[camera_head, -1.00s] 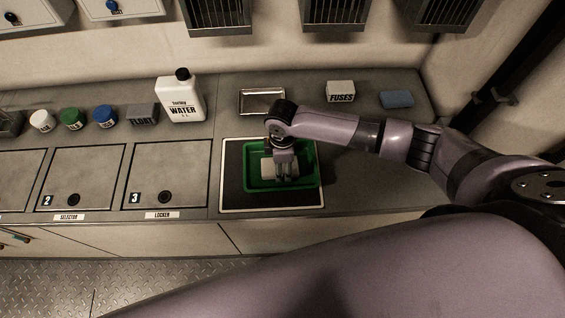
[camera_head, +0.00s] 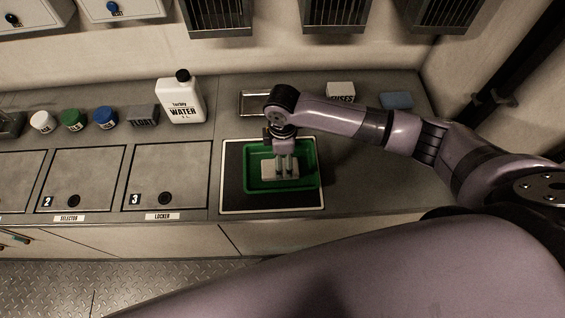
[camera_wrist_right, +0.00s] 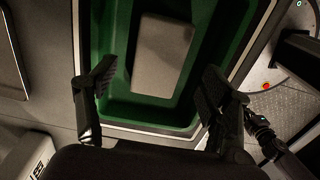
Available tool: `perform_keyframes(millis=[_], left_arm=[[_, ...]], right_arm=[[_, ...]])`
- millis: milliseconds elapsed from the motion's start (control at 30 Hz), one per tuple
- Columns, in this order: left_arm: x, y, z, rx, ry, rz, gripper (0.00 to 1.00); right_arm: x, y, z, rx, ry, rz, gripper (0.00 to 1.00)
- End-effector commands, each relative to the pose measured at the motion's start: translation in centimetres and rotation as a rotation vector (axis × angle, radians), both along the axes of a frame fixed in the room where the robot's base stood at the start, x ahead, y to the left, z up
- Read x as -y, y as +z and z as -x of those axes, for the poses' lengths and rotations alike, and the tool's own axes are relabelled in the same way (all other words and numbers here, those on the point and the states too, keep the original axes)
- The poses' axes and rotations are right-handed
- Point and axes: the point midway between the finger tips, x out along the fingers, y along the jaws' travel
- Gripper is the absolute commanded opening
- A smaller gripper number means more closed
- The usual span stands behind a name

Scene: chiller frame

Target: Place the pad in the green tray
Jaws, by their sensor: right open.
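The pad, a pale grey block (camera_head: 267,172), lies in the green tray (camera_head: 309,168) on the counter. In the right wrist view the pad (camera_wrist_right: 162,55) rests on the floor of the green tray (camera_wrist_right: 118,85). My right gripper (camera_head: 286,173) is above the tray, pointing down. In the wrist view its fingers (camera_wrist_right: 158,76) are spread wide, with nothing between them and apart from the pad. In the head view the fingers hide part of the pad. My left gripper is not in view.
A white water jug (camera_head: 181,100) and a grey FLOAT block (camera_head: 143,115) stand left of the tray. Behind my right arm are a metal frame (camera_head: 247,104), a FUSES block (camera_head: 341,90) and a blue block (camera_head: 396,100). Counter right of the tray is clear.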

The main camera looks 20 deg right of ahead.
Motion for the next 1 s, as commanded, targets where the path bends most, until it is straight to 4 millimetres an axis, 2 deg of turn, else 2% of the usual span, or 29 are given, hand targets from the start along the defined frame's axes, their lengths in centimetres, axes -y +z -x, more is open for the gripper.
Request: perform_keyframes(millis=[33,200,400,1000], left_arm=[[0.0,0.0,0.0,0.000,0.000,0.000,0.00],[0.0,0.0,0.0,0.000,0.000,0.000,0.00],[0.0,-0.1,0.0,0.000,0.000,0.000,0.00],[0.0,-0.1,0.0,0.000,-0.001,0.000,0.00]], right_arm=[[0.0,1.2,-0.1,0.005,0.002,-0.002,0.73],[0.0,4.6,-0.1,0.004,0.000,-0.001,0.73],[0.0,6.8,-0.1,0.001,-0.001,-0.001,0.73],[0.0,7.2,0.0,0.000,-0.001,0.000,0.73]])
